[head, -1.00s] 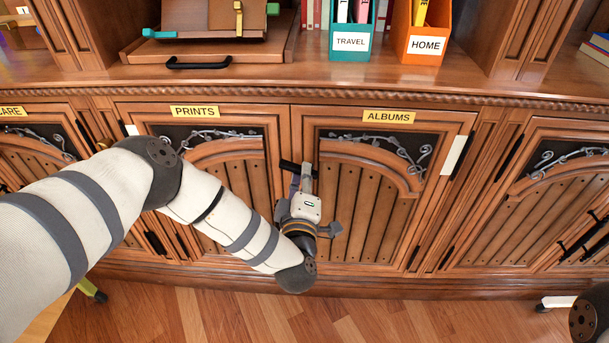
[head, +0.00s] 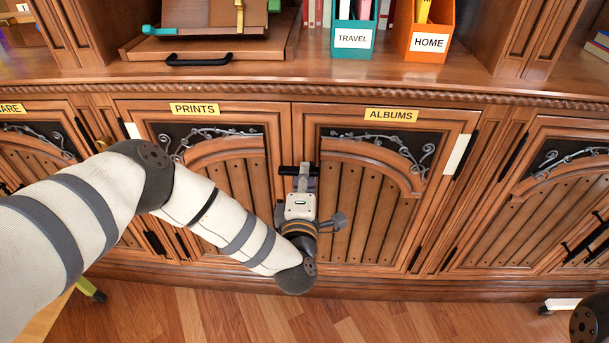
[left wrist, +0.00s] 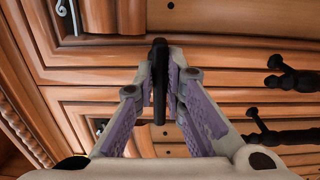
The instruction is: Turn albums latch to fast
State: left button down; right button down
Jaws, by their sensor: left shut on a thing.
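The ALBUMS door (head: 358,210) is closed, with a yellow ALBUMS label (head: 391,115) above it. A short black latch bar (head: 286,170) sits at its left edge, beside the PRINTS door, and lies about level across the seam. My left gripper (head: 304,176) is shut on this latch from the front and hides part of it. In the left wrist view the black latch bar (left wrist: 160,65) stands between the two fingertips (left wrist: 161,88). The latch's base is hidden. My right gripper is not in view.
The PRINTS door (head: 218,195) is closed to the left. Black handles (head: 580,240) show on the door at far right. Above, the ledge (head: 300,76) holds a teal TRAVEL box (head: 352,58) and an orange HOME box (head: 430,60). The wooden floor (head: 400,312) in front is bare.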

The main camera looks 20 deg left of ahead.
pick_arm(q)
jog(key=shift+d, duration=0.1)
jog(key=c, duration=1.7)
grip_release()
jog(key=shift+o, duration=0.2)
jog(key=v, duration=1.2)
